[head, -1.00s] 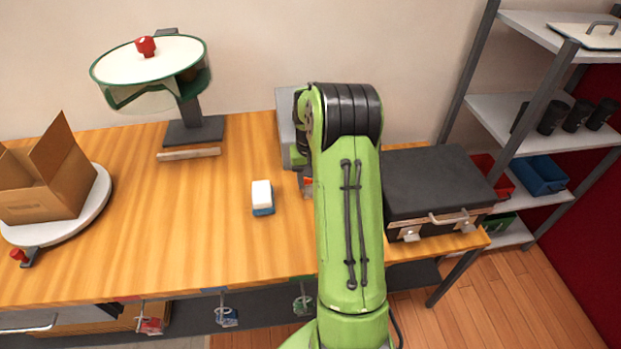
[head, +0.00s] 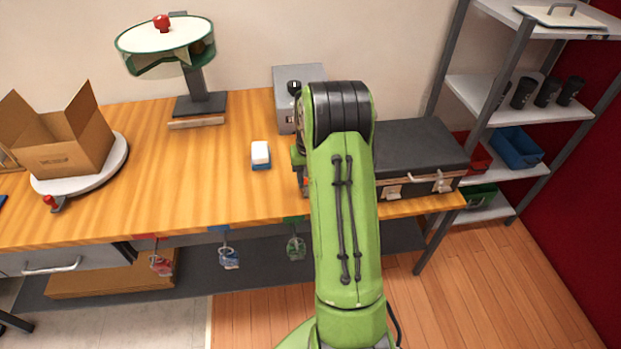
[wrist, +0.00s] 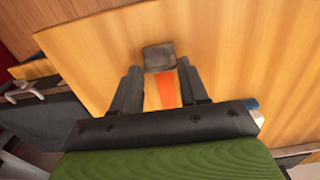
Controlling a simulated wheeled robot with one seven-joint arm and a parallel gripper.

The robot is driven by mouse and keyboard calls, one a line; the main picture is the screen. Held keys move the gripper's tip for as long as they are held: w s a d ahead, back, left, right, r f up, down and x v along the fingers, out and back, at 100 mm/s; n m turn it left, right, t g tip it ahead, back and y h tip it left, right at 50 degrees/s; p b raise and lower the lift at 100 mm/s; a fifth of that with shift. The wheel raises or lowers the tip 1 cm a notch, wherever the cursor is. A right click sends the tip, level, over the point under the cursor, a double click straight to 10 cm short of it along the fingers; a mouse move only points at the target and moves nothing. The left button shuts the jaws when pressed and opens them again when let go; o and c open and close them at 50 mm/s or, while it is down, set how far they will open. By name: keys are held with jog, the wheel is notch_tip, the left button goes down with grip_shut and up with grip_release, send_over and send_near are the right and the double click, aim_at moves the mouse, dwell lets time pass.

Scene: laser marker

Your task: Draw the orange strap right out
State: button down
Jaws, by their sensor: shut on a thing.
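The orange strap (wrist: 165,90) shows in the wrist view as a bright orange strip between the two dark fingers of my gripper (wrist: 160,75). My gripper is shut on it, over the wooden tabletop. A grey square piece (wrist: 159,57) lies just beyond the fingertips, at the strap's far end in the picture; I cannot tell whether they are joined. In the head view my green arm hides most of the gripper and the strap, near the table's front right part.
A grey box (head: 290,82) stands behind my arm, and a black case (head: 420,150) stands to its right. A white and blue block (head: 261,155) lies to the left. A cardboard box (head: 75,150) sits on a round plate. The middle left of the wooden table (head: 195,170) is clear.

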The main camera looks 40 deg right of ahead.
jog(key=shift+s+a, duration=0.1)
jog(key=shift+s, duration=0.05)
jog(key=c, duration=0.6)
grip_release()
jog(key=shift+s+a, duration=0.1)
jog(key=shift+o, duration=0.2)
notch_tip(320, 180, up, 16)
jog(key=p, duration=0.3)
jog(key=shift+f, duration=0.15)
